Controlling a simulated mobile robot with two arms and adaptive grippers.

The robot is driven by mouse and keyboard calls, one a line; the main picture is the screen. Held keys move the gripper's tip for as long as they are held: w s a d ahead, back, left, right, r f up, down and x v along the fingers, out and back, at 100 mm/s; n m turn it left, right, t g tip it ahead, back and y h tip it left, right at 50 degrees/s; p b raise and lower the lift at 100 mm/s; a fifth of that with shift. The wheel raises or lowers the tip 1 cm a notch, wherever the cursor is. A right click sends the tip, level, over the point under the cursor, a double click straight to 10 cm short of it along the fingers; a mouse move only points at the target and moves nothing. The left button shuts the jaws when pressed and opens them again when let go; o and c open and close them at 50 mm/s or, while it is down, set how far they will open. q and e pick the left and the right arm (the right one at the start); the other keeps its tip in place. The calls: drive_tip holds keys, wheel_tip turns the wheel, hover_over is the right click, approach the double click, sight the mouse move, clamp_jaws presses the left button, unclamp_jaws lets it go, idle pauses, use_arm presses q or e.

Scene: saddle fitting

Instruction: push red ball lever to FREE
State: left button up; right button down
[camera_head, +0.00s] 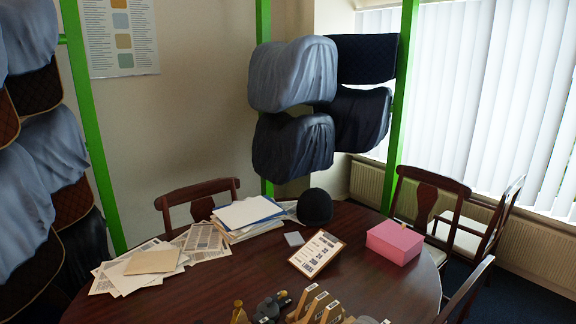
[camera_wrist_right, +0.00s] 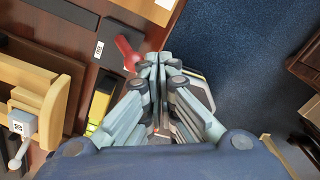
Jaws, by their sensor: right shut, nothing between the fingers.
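In the right wrist view my right gripper (camera_wrist_right: 158,62) is shut with nothing between its fingers. A red lever (camera_wrist_right: 126,52) with a rounded end stands just left of the fingertips, over the dark wooden surface; it looks very close to them, and I cannot tell whether they touch. The lever's base is partly hidden, and no FREE marking is readable. The head view shows neither the red lever nor a gripper clearly. My left gripper is not in view.
The table (camera_head: 200,286) holds papers (camera_head: 140,268), a black helmet (camera_head: 314,207), a pink box (camera_head: 394,241) and a clipboard (camera_head: 318,254). In the wrist view, a wooden holder (camera_wrist_right: 58,105), a grey-knobbed lever (camera_wrist_right: 17,160) and a yellow block (camera_wrist_right: 101,104) lie left; blue carpet (camera_wrist_right: 245,50) lies right.

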drive_tip(key=shift+f+b, duration=0.5)
drive_tip(key=shift+f, duration=0.45)
drive_tip(key=shift+w+a, duration=0.1)
drive_tip(key=shift+w, duration=0.05)
idle(0.3)
drive_tip(key=shift+w+a+b, duration=1.05)
drive_tip(key=shift+w+b, duration=0.2)
drive_tip(key=shift+w, duration=0.1)
drive_tip(key=shift+s+d+r+p, duration=0.1)
drive_tip(key=shift+s+d+p, duration=0.15)
drive_tip(key=shift+p, duration=0.2)
drive_tip(key=shift+s+d+p, duration=0.15)
drive_tip(key=shift+s+p, duration=0.15)
drive_tip(key=shift+p, duration=0.05)
wheel_tip(320, 180, up, 7)
drive_tip(key=p, duration=0.6)
drive_tip(key=shift+p, duration=0.3)
